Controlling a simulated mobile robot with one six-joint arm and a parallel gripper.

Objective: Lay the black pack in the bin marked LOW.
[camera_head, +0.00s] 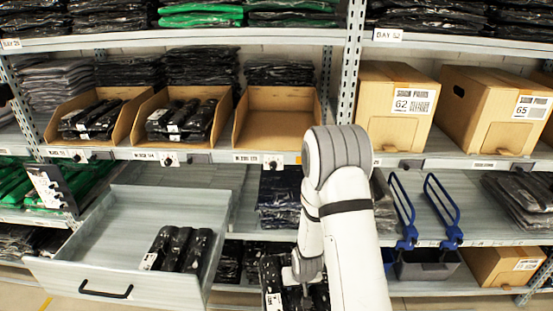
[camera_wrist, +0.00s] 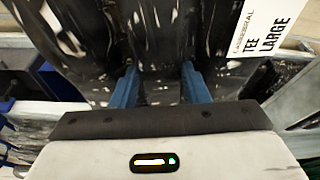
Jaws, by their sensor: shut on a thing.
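My gripper (camera_wrist: 160,86) is shut on a black pack (camera_wrist: 95,35), glossy and plastic-wrapped, with a white label reading TEE LARGE. In the head view the held pack (camera_head: 270,276) hangs low beside the drawer, partly hidden behind my white arm. Three open cardboard bins stand on the middle shelf. The left bin (camera_head: 52,124) and the middle bin (camera_head: 143,132) hold black packs; the right bin (camera_head: 275,130) is empty. I cannot read the word LOW on any bin.
A grey drawer (camera_head: 105,252) is pulled out at lower left with several black packs (camera_head: 180,248) at its right side. Closed cardboard boxes (camera_head: 395,112) stand right of a metal upright. Blue hooped dividers (camera_head: 443,208) rise from the lower shelf at right.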

